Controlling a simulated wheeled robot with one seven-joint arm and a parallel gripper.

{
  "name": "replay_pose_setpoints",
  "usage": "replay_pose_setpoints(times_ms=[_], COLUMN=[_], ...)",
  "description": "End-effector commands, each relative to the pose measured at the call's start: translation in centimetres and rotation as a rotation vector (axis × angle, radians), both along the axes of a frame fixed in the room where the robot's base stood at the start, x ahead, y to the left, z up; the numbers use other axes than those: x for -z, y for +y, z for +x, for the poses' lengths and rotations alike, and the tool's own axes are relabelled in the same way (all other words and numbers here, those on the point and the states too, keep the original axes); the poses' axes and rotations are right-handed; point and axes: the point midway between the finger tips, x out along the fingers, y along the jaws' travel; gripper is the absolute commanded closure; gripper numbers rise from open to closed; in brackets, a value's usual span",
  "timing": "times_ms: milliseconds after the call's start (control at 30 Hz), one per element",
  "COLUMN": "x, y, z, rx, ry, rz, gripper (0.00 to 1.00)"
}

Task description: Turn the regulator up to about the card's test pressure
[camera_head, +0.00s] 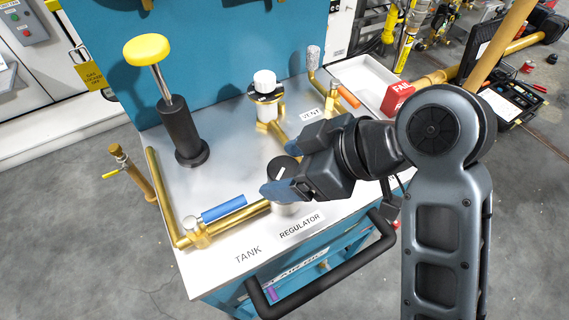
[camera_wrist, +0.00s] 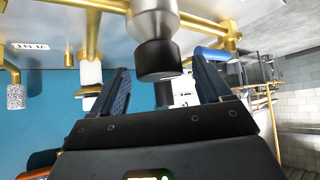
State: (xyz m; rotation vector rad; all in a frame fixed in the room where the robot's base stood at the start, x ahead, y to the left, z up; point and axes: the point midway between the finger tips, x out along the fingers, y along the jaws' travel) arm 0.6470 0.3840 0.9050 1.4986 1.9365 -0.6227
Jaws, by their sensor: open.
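The regulator has a black round knob (camera_wrist: 159,60) on a silver body (camera_wrist: 152,19). In the head view the knob (camera_head: 281,168) stands above the REGULATOR label (camera_head: 300,226), partly hidden by my gripper. My gripper (camera_head: 276,180) is open beside and over the knob. In the wrist view the open fingers of my gripper (camera_wrist: 160,90) stand to the left and right of the knob, with gaps showing on both sides. I cannot tell whether a finger touches it. No test card and no readable pressure gauge show.
A blue-handled tank valve (camera_head: 223,208) lies left of the regulator. A black pump with a yellow knob (camera_head: 147,50) stands at the back left. A white-capped fitting (camera_head: 265,82) stands behind. A red FAIL block (camera_head: 397,97) is at right. A black rail (camera_head: 320,272) runs along the front.

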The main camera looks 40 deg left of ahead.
Motion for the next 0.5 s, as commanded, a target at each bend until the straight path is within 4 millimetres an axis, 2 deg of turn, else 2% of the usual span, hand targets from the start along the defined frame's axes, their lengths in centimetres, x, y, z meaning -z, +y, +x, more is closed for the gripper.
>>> replay_pose_setpoints(times_ms=[133, 433, 500], x=[0.79, 0.94, 0.93], y=[0.75, 0.9, 0.89], z=[-0.22, -0.23, -0.23], rx=[0.0, 0.001, 0.001], ry=[0.0, -0.001, -0.001], rz=[0.0, 0.0, 0.0], gripper=[0.23, 0.23, 0.29])
